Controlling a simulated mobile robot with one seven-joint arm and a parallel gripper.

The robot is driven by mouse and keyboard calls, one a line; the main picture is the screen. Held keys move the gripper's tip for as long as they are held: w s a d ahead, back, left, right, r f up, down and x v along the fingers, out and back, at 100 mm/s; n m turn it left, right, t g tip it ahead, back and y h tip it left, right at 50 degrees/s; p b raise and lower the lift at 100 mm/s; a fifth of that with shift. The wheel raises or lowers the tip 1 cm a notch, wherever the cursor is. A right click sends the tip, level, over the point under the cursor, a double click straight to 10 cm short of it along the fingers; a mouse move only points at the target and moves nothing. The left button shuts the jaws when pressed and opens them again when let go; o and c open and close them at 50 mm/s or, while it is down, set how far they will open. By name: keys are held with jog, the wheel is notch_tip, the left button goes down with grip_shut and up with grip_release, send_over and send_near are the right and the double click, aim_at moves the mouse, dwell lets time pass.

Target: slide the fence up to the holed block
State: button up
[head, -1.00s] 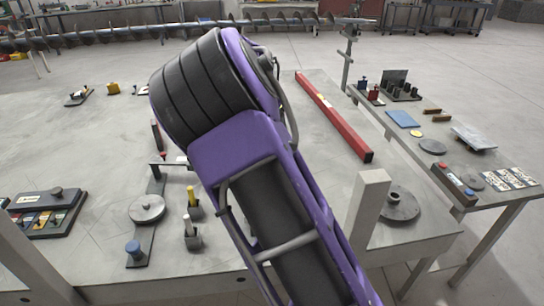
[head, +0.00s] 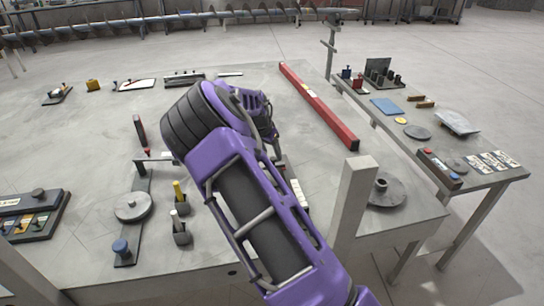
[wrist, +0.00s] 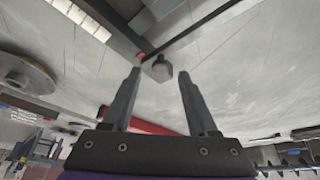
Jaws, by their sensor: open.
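In the wrist view my gripper (wrist: 155,76) is open, with nothing held between its two fingers. A small dark knob (wrist: 161,69) shows between and just beyond the fingertips. Behind it a dark crossbar (wrist: 192,32), probably the fence, meets a long grey rail (wrist: 110,26). A red spot sits where they meet. I cannot tell whether the fingers touch the knob. In the head view my arm hides the gripper and most of this fixture; a dark piece (head: 283,163) and a white scale strip (head: 299,195) show beside the arm. I cannot clearly make out the holed block.
A long red bar (head: 318,106) lies behind on the table. A grey post (head: 352,205) and a round flange (head: 385,192) stand at the right. A round disc (head: 132,207) and small holders (head: 180,230) stand left of my arm. A side table stands at right.

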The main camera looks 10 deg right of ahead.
jog(key=shift+x, duration=1.15)
grip_shut()
dwell(0.6)
